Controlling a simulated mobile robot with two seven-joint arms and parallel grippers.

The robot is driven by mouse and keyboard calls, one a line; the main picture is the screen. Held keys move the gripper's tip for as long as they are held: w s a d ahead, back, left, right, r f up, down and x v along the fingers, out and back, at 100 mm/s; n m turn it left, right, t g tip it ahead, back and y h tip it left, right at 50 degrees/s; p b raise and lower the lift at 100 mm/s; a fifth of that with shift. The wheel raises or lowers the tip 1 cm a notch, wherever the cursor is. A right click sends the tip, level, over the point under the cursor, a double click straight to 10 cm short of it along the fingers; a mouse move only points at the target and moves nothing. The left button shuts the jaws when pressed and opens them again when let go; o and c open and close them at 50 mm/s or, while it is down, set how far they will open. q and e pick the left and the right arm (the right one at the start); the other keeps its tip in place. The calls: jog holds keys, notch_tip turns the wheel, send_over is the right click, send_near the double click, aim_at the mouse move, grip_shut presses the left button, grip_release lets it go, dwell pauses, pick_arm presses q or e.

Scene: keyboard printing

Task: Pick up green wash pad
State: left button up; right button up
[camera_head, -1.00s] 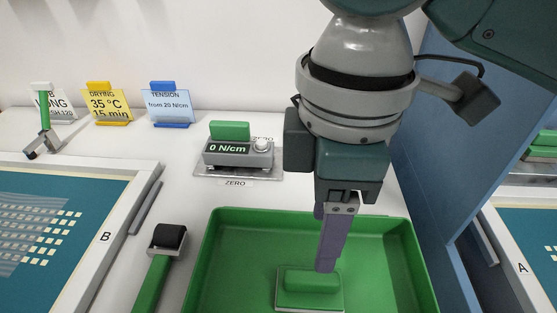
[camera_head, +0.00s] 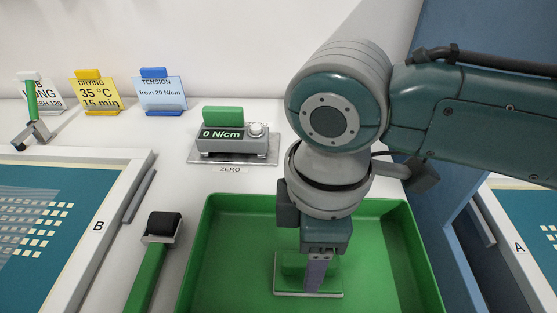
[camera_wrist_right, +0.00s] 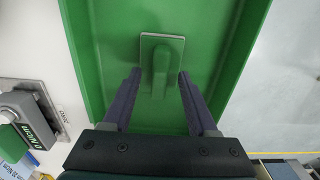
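The green wash pad (camera_head: 290,292) lies on the floor of the green tray (camera_head: 200,245), a flat light-edged base with a raised green handle. In the right wrist view the pad (camera_wrist_right: 161,66) sits ahead of and between my fingers. My right gripper (camera_head: 316,285) points down into the tray over the pad and hides part of it. In the right wrist view the gripper (camera_wrist_right: 158,82) is open, one purple finger on each side of the handle, with gaps on both sides. My left gripper is not in view.
A tension meter (camera_head: 232,143) reading 0 N/cm stands behind the tray. Screen frame B (camera_head: 118,195) is at left, a blue partition (camera_head: 425,180) at right. Label cards (camera_head: 160,92) stand at the back.

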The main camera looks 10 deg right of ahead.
grip_shut()
dwell(0.6)
jog(key=shift+r, duration=0.45)
notch_tip(320, 180, up, 19)
jog(key=p, duration=0.3)
jog(key=shift+p, duration=0.3)
jog(key=c, duration=0.6)
grip_release()
grip_shut()
